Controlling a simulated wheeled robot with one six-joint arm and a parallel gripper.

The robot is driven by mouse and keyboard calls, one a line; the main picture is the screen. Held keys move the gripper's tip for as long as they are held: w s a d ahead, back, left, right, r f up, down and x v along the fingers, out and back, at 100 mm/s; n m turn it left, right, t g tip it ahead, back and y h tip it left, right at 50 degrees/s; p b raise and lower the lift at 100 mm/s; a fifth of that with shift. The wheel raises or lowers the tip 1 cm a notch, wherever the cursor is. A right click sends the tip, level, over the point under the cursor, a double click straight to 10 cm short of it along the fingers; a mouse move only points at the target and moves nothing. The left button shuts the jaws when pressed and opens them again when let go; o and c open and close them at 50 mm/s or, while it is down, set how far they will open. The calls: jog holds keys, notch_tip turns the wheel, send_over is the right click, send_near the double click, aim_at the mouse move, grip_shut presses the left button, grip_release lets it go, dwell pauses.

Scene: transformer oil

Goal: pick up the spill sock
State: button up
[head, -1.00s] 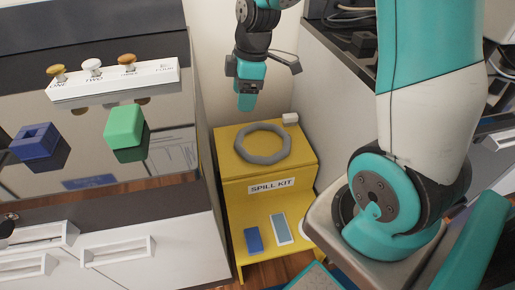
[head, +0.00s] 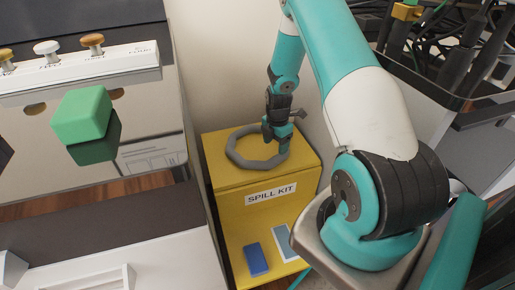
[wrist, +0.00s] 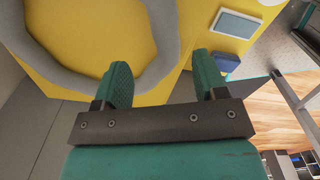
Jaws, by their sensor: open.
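The spill sock is a grey ring (head: 235,157) lying flat on top of the yellow spill kit box (head: 215,180). My gripper (head: 278,136) is over the right side of the ring in the head view, pointing down. In the wrist view its two green fingers (wrist: 163,75) are spread apart with nothing held. There the sock (wrist: 163,38) shows as a thick grey curve. The left finger overlaps the sock's edge and the right finger is outside the ring. I cannot tell how far the fingertips are above it.
A glossy cabinet with a green cube (head: 82,113) stands to the left. The wall is close behind, and a grey unit with cables stands to the right.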

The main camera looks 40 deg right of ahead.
aim_at(276, 156)
jog(key=f, duration=0.2)
jog(key=f+b, duration=0.1)
jog(key=f, duration=0.3)
jog(key=shift+s+d+f, duration=0.1)
jog(key=shift+s+f, duration=0.25)
jog(key=shift+f, duration=0.05)
jog(key=c, duration=1.1)
